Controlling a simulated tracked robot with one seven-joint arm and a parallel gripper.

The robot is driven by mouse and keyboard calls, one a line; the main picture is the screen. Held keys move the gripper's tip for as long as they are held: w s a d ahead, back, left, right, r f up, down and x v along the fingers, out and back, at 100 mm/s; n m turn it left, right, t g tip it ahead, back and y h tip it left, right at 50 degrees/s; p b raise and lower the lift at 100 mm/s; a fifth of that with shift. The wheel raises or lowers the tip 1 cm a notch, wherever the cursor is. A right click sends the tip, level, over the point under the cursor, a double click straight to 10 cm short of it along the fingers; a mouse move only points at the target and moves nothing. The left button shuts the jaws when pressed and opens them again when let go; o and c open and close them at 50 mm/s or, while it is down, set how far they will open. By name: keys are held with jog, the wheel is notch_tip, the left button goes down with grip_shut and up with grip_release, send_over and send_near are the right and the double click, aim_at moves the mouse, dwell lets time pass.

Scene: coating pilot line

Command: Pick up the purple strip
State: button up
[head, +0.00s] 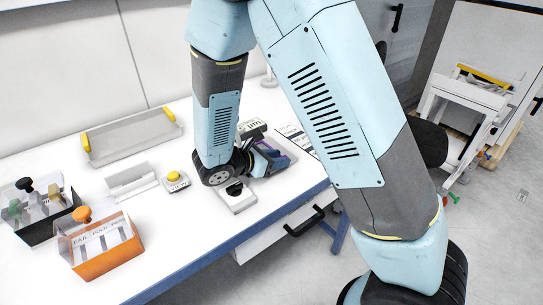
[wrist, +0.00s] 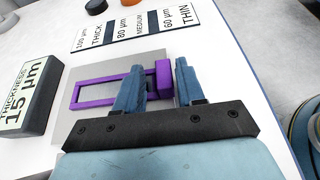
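The purple strip (wrist: 95,92) shows in the wrist view as a flat open frame with a thicker block at its right end, over a grey plate (wrist: 95,62). My gripper (wrist: 160,63) is open, with one blue finger on each side of the block. A small gap shows between the block and the left finger, and the right finger is close beside the block. The left finger covers part of the frame. I cannot tell how far the fingertips are above the plate. In the head view my arm hides most of the strip.
A dark block labelled "THICKNESS 15 µm" (wrist: 28,95) stands left of the strip. A printed thickness card (wrist: 135,27) lies beyond it. The white bench also holds a yellow button (head: 174,176), an orange bin (head: 108,250), a dark bin (head: 38,230) and a grey tray (head: 132,136).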

grip_shut()
jog(key=shift+r, duration=0.1)
